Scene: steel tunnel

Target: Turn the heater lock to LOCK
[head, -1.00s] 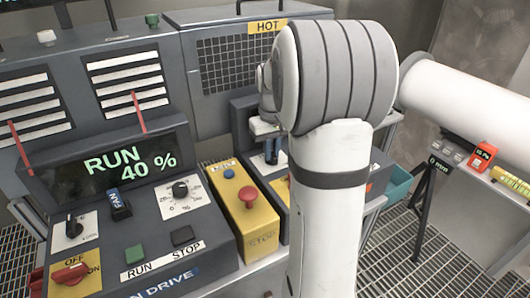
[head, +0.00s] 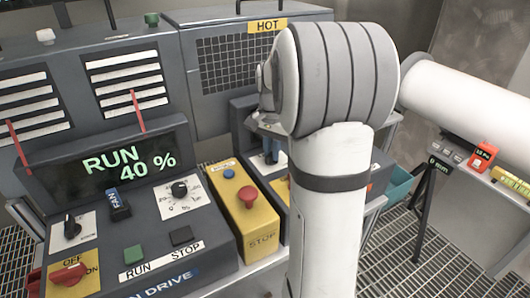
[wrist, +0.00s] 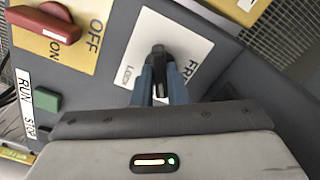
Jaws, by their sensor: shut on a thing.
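The heater lock is a black knob (wrist: 158,56) on a white plate (wrist: 185,36) in the wrist view. The plate has a LOCK label at its lower left and a partly covered FREE label at its right. My gripper (wrist: 161,80) has its two blue fingers on either side of the knob and is shut on it. The knob's grip runs nearly upright in the picture; which label it points to is not clear. In the head view my gripper (head: 271,158) is by the panel under the HOT sign, and my arm hides the knob.
In the wrist view a red OFF/ON switch (wrist: 45,22) and a green RUN button (wrist: 47,99) are to the left of the lock. In the head view a yellow box with a red button (head: 247,196) stands close left of my gripper. A white pipe (head: 465,105) is at right.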

